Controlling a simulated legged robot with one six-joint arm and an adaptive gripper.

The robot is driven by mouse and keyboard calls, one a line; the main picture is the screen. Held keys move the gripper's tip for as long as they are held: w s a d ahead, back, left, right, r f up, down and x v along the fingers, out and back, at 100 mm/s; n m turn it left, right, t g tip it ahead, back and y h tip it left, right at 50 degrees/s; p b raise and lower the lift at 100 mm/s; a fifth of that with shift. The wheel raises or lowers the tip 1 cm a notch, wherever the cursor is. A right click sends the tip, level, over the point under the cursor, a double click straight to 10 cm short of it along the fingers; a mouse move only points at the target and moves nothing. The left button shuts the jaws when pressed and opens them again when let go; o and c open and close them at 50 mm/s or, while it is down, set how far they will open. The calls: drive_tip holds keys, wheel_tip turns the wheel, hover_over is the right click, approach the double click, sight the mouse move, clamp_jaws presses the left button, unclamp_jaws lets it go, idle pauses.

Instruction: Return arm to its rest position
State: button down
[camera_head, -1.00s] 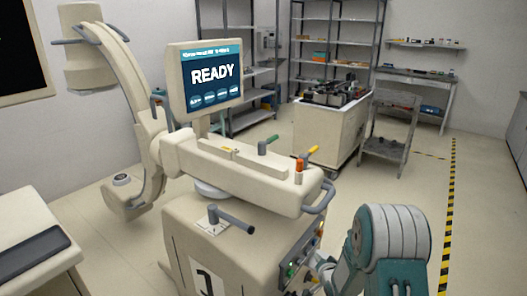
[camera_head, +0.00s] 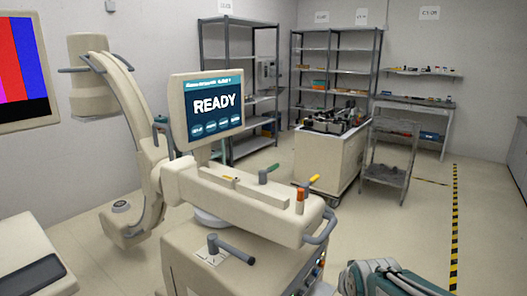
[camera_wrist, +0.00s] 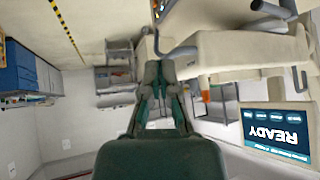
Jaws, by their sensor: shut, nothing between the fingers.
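My gripper (camera_wrist: 161,72) shows in the wrist view with its teal fingertips together and nothing between them. The wrist picture is upside down. The gripper appears close to the beige cart's edge and grey handle, but I cannot tell the gap. In the head view, my arm (camera_head: 390,280) shows low at the bottom right, beside the cart. The gripper itself is not visible there. The beige cart (camera_head: 240,200) carries a screen reading READY (camera_head: 213,104), which also shows in the wrist view (camera_wrist: 277,128).
A grey lever (camera_head: 231,248) and coloured handles stand on the cart. A C-shaped arm (camera_head: 130,100) stands behind it. A white cart with machinery (camera_head: 328,160), a small metal trolley (camera_head: 388,160) and shelves are at the back. Floor right of the cart is open, with a striped line (camera_head: 455,220).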

drive_tip(key=s+a+r+n+g, duration=0.1)
drive_tip(key=s, duration=0.8)
drive_tip(key=s+a+r+n+g, duration=0.1)
drive_tip(key=s+r, duration=0.1)
drive_tip(key=s, duration=0.6)
drive_tip(key=shift+s+r+n+g+y, duration=0.15)
drive_tip(key=shift+s+n+g+y, duration=0.15)
drive_tip(key=shift+s+n, duration=0.1)
